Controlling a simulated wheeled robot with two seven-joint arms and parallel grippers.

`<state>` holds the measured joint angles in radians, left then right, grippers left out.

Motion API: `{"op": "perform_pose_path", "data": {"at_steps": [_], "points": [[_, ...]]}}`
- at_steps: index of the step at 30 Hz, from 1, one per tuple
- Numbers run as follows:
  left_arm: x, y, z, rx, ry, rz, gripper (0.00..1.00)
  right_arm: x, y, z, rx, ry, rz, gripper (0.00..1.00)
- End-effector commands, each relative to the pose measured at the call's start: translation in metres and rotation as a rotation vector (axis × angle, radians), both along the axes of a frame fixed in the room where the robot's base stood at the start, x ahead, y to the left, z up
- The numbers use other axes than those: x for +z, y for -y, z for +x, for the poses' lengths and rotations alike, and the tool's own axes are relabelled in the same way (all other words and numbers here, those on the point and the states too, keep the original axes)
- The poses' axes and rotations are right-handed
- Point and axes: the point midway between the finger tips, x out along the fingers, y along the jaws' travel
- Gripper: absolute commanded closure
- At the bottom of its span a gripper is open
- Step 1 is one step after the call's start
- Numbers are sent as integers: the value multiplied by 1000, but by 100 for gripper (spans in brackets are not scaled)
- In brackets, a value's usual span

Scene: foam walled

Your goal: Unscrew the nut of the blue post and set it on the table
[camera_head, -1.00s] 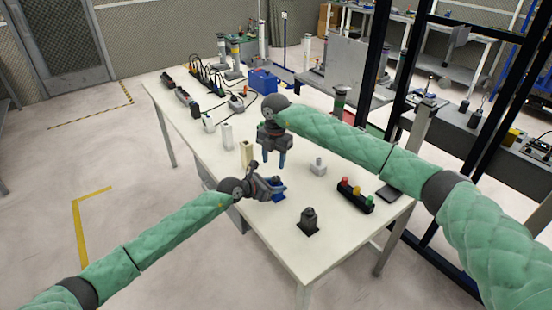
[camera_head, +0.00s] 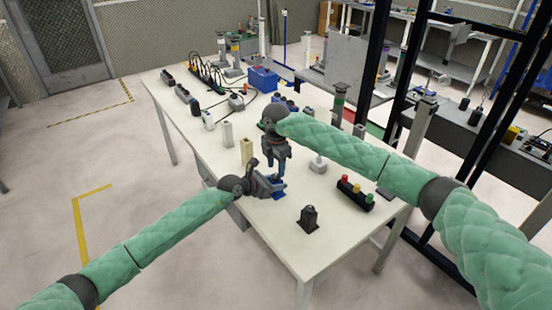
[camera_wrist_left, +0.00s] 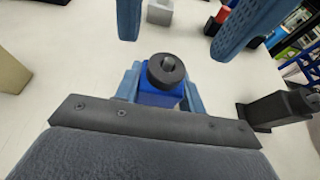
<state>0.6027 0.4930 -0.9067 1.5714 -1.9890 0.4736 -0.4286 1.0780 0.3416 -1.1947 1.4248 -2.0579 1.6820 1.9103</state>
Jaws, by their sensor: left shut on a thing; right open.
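The blue post (camera_wrist_left: 160,98) stands on the table, with a dark round nut (camera_wrist_left: 166,69) on its top around a grey stud. In the head view the post (camera_head: 278,194) is mostly covered by my grippers. My left gripper (camera_wrist_left: 160,90) is shut on the blue post from its side, one finger on either side, below the nut. My right gripper (camera_head: 277,174) is open and points down over the post. Its two blue fingers also show at the top of the left wrist view (camera_wrist_left: 177,45), wide apart and empty. They look apart from the nut.
On the white table (camera_head: 220,165), a dark post (camera_head: 309,219) stands in front and a grey block (camera_head: 318,165) behind right. A cream block (camera_head: 247,151) stands behind left. A black strip with coloured buttons (camera_head: 355,194) lies right. The front left of the table is clear.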

Motion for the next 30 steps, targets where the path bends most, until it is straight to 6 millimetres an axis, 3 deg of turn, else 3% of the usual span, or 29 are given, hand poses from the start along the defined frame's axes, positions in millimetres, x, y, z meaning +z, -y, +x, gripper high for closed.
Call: {"op": "perform_pose_path", "data": {"at_steps": [7,17,24,26,27,30], "points": [[0,0,0,0,0,0,100,-30,0,0,0,-1,-1,53],[0,0,0,0,0,0,100,-34,0,0,0,1,-1,53],[0,0,0,0,0,0,100,-34,0,0,0,1,-1,98],[0,0,0,0,0,0,100,-34,0,0,0,1,-1,98],[0,0,0,0,0,0,100,-34,0,0,0,1,-1,64],[0,0,0,0,0,0,100,-34,0,0,0,1,-1,49]]}}
